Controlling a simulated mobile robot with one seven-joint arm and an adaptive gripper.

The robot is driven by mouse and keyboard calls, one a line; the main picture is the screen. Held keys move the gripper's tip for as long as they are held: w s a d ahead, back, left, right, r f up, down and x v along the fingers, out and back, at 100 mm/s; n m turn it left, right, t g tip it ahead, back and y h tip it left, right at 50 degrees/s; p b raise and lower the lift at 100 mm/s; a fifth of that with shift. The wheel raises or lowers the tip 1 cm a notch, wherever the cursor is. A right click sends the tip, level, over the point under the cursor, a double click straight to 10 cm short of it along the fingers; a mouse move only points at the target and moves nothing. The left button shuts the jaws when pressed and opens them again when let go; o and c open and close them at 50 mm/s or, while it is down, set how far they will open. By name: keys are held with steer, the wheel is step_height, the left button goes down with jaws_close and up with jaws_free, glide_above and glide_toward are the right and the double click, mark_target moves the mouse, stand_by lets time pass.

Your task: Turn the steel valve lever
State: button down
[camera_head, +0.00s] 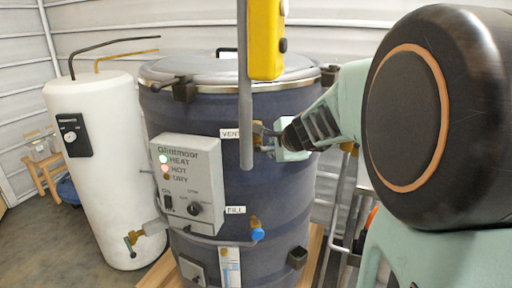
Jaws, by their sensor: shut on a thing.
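The steel valve lever (262,128) is small and sits at the vent valve, beside the "VENT" label (231,133) on the dark blue drum (210,115). My gripper (274,137) reaches in from the right and is shut on the lever at the drum's side. The dark fingers and a grey vertical bar in front hide much of the lever and valve, so the lever's exact angle is hard to tell.
A yellow pendant (266,40) and the grey bar (245,90) hang close to my gripper. A control box (186,185) is on the drum. A blue-handled fill valve (257,233) sits below. A white tank (105,165) stands at left.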

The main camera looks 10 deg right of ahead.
steer(key=shift+r+h, duration=0.3)
steer(key=shift+h, duration=0.1)
steer(key=c, duration=2)
jaws_free()
steer(key=shift+r+n, duration=0.1)
steer(key=shift+n, duration=0.2)
steer(key=shift+w+r, duration=0.1)
steer(key=shift+r, duration=0.4)
steer(key=shift+o, duration=1.4)
step_height(320, 180, up, 6)
steer(key=shift+w+r+p, duration=0.25)
steer(key=shift+p, duration=0.05)
steer(key=shift+s+r, duration=0.25)
steer(key=shift+r, duration=0.35)
steer(key=shift+s+r, duration=0.2)
steer(key=shift+r, duration=0.4)
steer(key=c, duration=0.3)
steer(key=shift+w, duration=0.25)
steer(key=shift+s, duration=0.15)
